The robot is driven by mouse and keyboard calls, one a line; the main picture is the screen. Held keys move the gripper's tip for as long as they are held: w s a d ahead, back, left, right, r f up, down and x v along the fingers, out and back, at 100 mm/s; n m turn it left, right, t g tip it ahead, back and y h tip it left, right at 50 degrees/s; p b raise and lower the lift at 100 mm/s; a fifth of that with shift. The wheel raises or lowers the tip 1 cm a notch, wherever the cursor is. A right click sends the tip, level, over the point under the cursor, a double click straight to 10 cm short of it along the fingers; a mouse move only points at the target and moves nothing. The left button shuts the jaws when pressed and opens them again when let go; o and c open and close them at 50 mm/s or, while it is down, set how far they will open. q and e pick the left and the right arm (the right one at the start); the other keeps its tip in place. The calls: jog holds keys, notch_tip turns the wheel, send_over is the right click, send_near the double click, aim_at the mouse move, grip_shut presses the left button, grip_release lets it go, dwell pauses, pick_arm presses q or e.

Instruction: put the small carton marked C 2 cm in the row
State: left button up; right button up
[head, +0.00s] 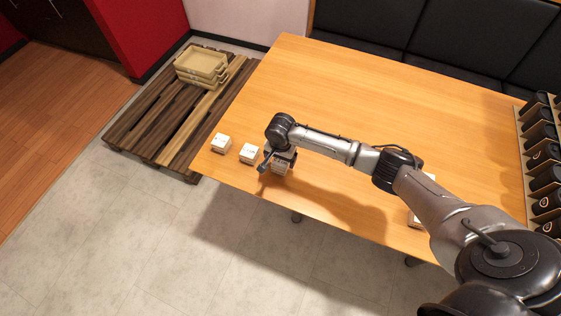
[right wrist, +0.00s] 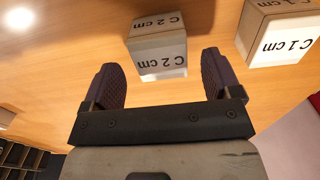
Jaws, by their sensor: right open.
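The small carton marked C 2 cm (right wrist: 160,53) is white with a brown top and stands on the wooden table. In the head view a small carton (head: 282,169) shows partly below my right gripper (head: 277,161), which covers much of it. In the right wrist view my right gripper (right wrist: 158,72) is open. Its two dark fingers stand on either side of the C 2 cm carton, with a visible gap at each side. A carton marked C 1 cm (right wrist: 281,34) stands to the right there. My left gripper is not in view.
Two small white cartons (head: 222,143) (head: 249,154) stand in line to the left of the gripper, near the table's (head: 400,95) front left edge. A pale object (head: 413,219) is partly hidden by my right arm. Beige trays (head: 202,65) lie on a pallet. A rack of dark cylinders (head: 541,153) stands right.

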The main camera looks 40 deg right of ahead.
aim_at(280, 162)
notch_tip(280, 162, up, 8)
jog(key=p, duration=0.1)
jog(key=s+a+f+n, duration=0.2)
jog(key=s+a, duration=0.1)
jog(key=s+a+f+n, duration=0.1)
jog(key=s+a+n, duration=0.1)
jog(key=a, duration=0.1)
jog(key=s+a+f+n+y, duration=0.1)
jog(key=s+a+f+n, duration=0.1)
jog(key=s+a, duration=0.1)
jog(key=shift+s+a+f+t, duration=0.25)
jog(key=shift+s+f+t, duration=0.05)
jog(key=shift+t, duration=0.1)
jog(key=s+a+n+t, duration=0.1)
jog(key=s+a+n, duration=0.15)
jog(key=s, duration=0.45)
jog(key=s+a+n+t, duration=0.1)
jog(key=s+a+n, duration=0.1)
jog(key=s+n, duration=0.3)
jog(key=s+d+r+n, duration=0.1)
jog(key=s+d+r, duration=0.2)
jog(key=s, duration=0.7)
jog(key=shift+r+t+h, duration=0.4)
jog(key=shift+r, duration=0.05)
